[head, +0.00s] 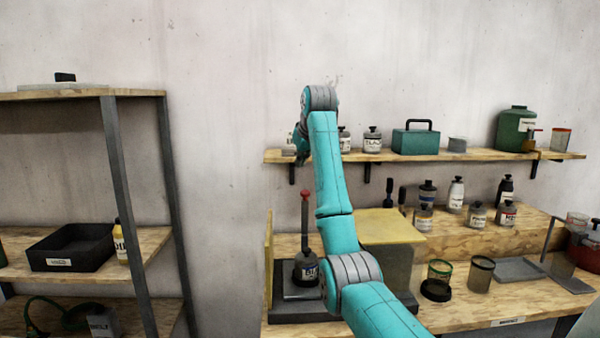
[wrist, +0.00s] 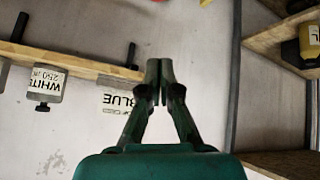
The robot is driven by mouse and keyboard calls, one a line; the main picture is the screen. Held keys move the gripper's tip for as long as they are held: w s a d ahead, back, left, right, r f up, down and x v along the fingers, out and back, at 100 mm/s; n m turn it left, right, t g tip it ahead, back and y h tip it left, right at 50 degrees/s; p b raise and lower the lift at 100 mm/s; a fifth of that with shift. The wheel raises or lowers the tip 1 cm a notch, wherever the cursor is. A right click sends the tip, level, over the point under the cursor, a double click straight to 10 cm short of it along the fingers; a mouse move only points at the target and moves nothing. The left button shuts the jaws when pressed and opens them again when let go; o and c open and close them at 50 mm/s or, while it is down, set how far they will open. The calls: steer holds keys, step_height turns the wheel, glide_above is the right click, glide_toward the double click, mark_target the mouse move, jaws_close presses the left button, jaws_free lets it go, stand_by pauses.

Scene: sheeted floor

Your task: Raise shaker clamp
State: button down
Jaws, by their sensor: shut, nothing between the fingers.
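The shaker stands on the bench behind my arm, with a dark base (head: 292,310) and a grey body with a yellow top (head: 385,225). A dark container (head: 307,268) with a white label sits on its plate. A post with a red knob (head: 305,194), seemingly the clamp, rises above the container; I cannot tell whether it presses on it. My gripper (head: 302,160) is raised near the left end of the wall shelf, above the knob in the picture. In the wrist view my gripper (wrist: 159,70) is shut and empty. My arm hides part of the shaker.
The wall shelf (head: 480,155) holds tins, a teal toolbox (head: 415,140) and a green can (head: 515,128). Bottles and cups crowd the bench right of the shaker. A rack (head: 112,150) with a black tray (head: 72,248) stands left. Bare wall separates them.

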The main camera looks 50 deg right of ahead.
mark_target(302, 191)
steer(key=shift+w+d+f, duration=0.2)
steer(key=shift+d+f, duration=0.15)
steer(key=shift+f, duration=1.05)
steer(key=shift+w+d+f, duration=0.2)
steer(key=shift+d+f, duration=0.2)
steer(key=shift+f, duration=1)
steer(key=shift+w+d+f, duration=0.2)
steer(key=shift+d+f, duration=0.15)
steer(key=shift+f, duration=1.05)
